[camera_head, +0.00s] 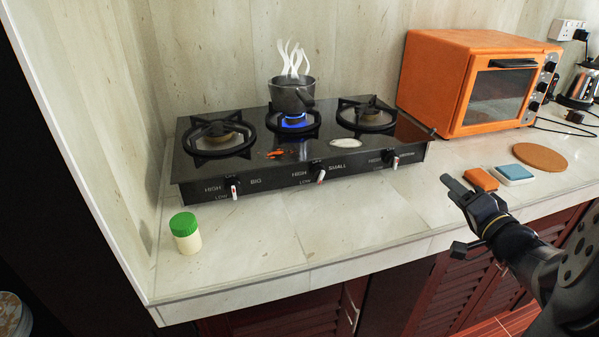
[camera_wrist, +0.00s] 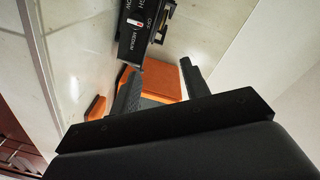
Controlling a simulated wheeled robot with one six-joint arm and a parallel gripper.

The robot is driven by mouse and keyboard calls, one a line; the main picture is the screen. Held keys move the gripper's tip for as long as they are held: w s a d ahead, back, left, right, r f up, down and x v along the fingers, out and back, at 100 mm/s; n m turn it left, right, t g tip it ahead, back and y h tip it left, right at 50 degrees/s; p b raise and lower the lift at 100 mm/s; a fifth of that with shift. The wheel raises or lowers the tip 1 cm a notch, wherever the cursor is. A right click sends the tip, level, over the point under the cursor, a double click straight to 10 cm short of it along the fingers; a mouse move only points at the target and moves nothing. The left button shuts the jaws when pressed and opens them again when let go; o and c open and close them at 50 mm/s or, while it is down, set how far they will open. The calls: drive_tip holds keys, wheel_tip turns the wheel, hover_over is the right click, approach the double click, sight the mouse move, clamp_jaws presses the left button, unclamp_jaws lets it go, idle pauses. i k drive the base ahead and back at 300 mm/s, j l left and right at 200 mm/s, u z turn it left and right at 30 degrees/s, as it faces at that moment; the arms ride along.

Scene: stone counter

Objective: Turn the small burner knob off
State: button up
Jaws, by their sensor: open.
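The small burner knob (camera_head: 321,173) is the middle knob on the front of the black gas stove (camera_head: 266,180), beside the label SMALL. Its white and red handle hangs roughly downward. A blue flame (camera_head: 294,121) burns on the middle burner under a steaming dark pot (camera_head: 292,96). My gripper (camera_head: 456,190) is open and empty at the right, over the counter's front part, well apart from the small knob. In the wrist view the two fingers (camera_wrist: 160,82) stand apart; the knob marked MEDIUM (camera_wrist: 136,22) shows there, and I cannot make out the small knob.
An orange oven (camera_head: 440,84) stands right of the stove. An orange block (camera_head: 481,179), a blue-and-white block (camera_head: 514,174) and a round brown board (camera_head: 540,157) lie beyond my gripper. A green-capped jar (camera_head: 186,234) stands front left. The counter before the stove is otherwise clear.

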sight(317, 172)
drive_tip(key=i+j, duration=0.1)
drive_tip(key=j, duration=1.3)
drive_tip(key=i+z, duration=0.05)
